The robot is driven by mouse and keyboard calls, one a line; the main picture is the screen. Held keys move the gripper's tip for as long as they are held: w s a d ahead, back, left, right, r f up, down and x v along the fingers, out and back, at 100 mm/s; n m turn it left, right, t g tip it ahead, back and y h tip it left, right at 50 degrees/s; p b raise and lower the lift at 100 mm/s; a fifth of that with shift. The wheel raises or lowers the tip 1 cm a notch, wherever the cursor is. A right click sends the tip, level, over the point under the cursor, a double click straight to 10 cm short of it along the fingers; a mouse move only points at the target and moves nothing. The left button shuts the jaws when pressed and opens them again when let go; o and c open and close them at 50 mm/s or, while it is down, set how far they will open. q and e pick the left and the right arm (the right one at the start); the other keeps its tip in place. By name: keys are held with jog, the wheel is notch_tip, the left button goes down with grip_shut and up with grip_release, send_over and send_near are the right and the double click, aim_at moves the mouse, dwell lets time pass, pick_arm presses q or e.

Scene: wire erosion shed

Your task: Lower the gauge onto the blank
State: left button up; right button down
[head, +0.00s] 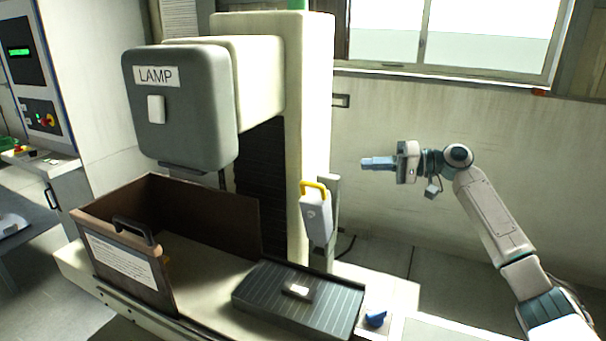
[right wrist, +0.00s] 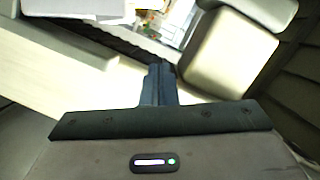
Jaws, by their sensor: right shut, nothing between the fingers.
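The gauge, as it appears, is a light grey block with a yellow handle (head: 315,213), hanging beside a narrow upright post right of the machine's column. A small pale metal block, which looks like the blank (head: 298,291), lies on a dark grooved plate (head: 262,283) below and apart from the gauge. My right gripper (head: 363,163) is shut and empty, above and to the right of the yellow handle, pointing left. In the right wrist view its fingers (right wrist: 160,72) are together with nothing between them. My left gripper is not in view.
A grey lamp housing (head: 185,105) juts from the cream column (head: 310,100). A brown open-topped guard (head: 215,208) with a black handle stands left of the plate. A blue knob (head: 375,318) sits at the plate's right. The space between my right gripper and the wall looks clear.

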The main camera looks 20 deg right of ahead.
jog(key=p+x, duration=0.2)
jog(key=x, duration=0.1)
jog(key=p+x, duration=0.2)
jog(key=x, duration=0.2)
jog(key=r+p+x, duration=0.1)
jog(key=p+x, duration=0.1)
jog(key=x, duration=0.1)
jog(key=shift+w+a+f+p, duration=0.1)
jog(key=shift+w+a+p, duration=0.1)
jog(key=shift+p, duration=0.15)
jog(key=shift+s+a+f+p, duration=0.85)
jog(key=shift+a+f+p, duration=0.05)
jog(key=shift+p, duration=0.15)
jog(key=shift+s+a+f+p, duration=0.25)
jog(key=shift+s+f+p, duration=0.05)
jog(key=shift+s, duration=0.1)
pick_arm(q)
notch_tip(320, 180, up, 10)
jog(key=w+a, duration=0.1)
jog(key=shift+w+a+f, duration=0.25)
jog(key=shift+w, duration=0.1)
pick_arm(e)
jog(key=shift+a+f, duration=0.15)
jog(key=shift+f, duration=0.05)
